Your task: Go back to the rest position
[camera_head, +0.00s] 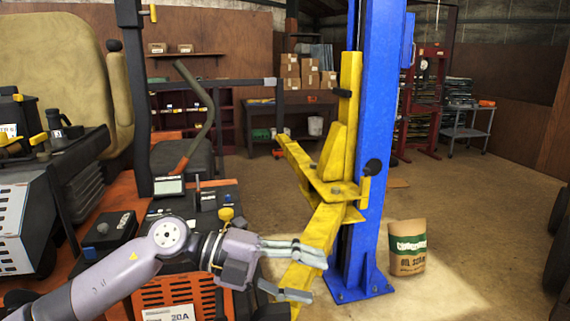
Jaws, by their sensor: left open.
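My left gripper (308,274) comes in from the lower left on my grey arm. Its fingers are spread apart and nothing is between them. It is in front of the yellow lift arm (317,232), with its upper finger overlapping that arm in the picture; I cannot tell whether they touch. My right gripper does not show.
A blue lift post (371,120) stands right of my gripper. A paper sack (407,248) stands on the floor beside its base. The orange mower (182,291) with control levers and a tan seat (60,70) fills the left. The floor at right is mostly clear.

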